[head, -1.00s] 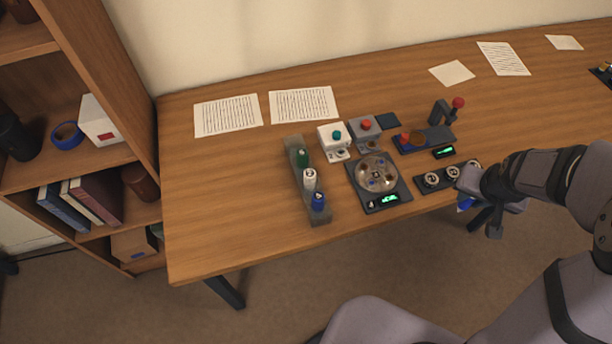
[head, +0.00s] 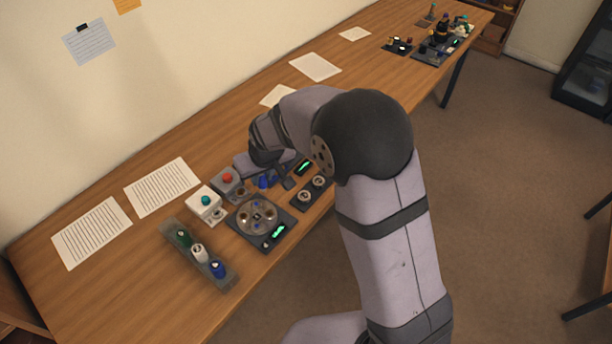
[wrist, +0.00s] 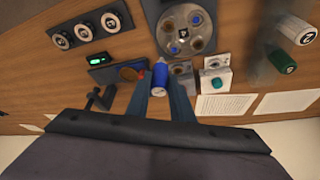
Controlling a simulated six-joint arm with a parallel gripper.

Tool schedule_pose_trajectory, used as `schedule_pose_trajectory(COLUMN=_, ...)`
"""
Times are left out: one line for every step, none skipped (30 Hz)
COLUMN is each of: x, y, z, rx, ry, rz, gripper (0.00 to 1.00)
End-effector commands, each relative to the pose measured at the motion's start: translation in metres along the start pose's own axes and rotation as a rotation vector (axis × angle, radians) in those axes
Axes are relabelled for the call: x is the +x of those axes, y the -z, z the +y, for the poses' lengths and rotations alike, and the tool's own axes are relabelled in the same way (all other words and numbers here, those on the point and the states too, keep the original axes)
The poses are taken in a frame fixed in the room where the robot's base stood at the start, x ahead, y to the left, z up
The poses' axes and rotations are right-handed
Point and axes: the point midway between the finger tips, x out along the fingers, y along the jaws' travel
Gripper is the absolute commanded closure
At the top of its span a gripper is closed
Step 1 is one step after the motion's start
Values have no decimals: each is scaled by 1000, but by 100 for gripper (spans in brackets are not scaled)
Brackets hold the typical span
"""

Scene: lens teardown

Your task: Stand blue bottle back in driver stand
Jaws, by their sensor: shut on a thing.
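My gripper (head: 276,181) hangs over the devices behind the round tray, partly hidden by my arm. In the wrist view its two fingers (wrist: 160,84) are shut on a blue bottle (wrist: 147,78), which lies tilted between their tips. Blue also shows at the gripper in the head view, where the bottle's outline is unclear. The driver stand (head: 226,282), a long grey block, is at the front left. It holds a green-topped item (head: 183,237), a white one (head: 199,252) and another blue one (head: 217,268). My gripper is well apart from the stand.
A round tray device (head: 242,231) with a green display is between my gripper and the stand. A white box with a teal button (head: 206,203) and a grey box with a red button (head: 227,179) stand behind it. A dial panel (head: 311,190) is to the right.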

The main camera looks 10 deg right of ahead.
Motion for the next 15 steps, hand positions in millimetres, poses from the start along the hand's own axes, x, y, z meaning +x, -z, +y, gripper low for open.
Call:
schedule_pose_trajectory(x=-4, y=11, z=-24, rx=-40, ry=17, rz=-1, gripper=99)
schedule_pose_trajectory(x=-3, y=16, z=-37, rx=-61, ry=25, rz=-1, gripper=99)
schedule_pose_trajectory(x=-3, y=21, z=-54, rx=-88, ry=36, rz=-1, gripper=99)
schedule_pose_trajectory(x=-3, y=25, z=-66, rx=-107, ry=44, rz=0, gripper=99)
schedule_pose_trajectory(x=-3, y=28, z=-79, rx=-127, ry=52, rz=-1, gripper=99)
schedule_pose_trajectory(x=-3, y=31, z=-97, rx=-153, ry=62, rz=-1, gripper=99)
schedule_pose_trajectory(x=-4, y=34, z=-110, rx=-172, ry=70, rz=-1, gripper=99)
schedule_pose_trajectory(x=-4, y=36, z=-123, rx=-191, ry=78, rz=-1, gripper=99)
schedule_pose_trajectory(x=-5, y=38, z=-139, rx=-214, ry=88, rz=0, gripper=99)
schedule_pose_trajectory(x=-5, y=38, z=-151, rx=-231, ry=94, rz=-1, gripper=99)
schedule_pose_trajectory(x=-6, y=39, z=-162, rx=-248, ry=101, rz=-1, gripper=99)
schedule_pose_trajectory(x=-6, y=40, z=-177, rx=-269, ry=109, rz=-1, gripper=99)
schedule_pose_trajectory(x=-7, y=40, z=-187, rx=-283, ry=115, rz=0, gripper=99)
schedule_pose_trajectory(x=-7, y=40, z=-197, rx=-297, ry=120, rz=0, gripper=99)
schedule_pose_trajectory(x=-8, y=39, z=-209, rx=-314, ry=127, rz=1, gripper=99)
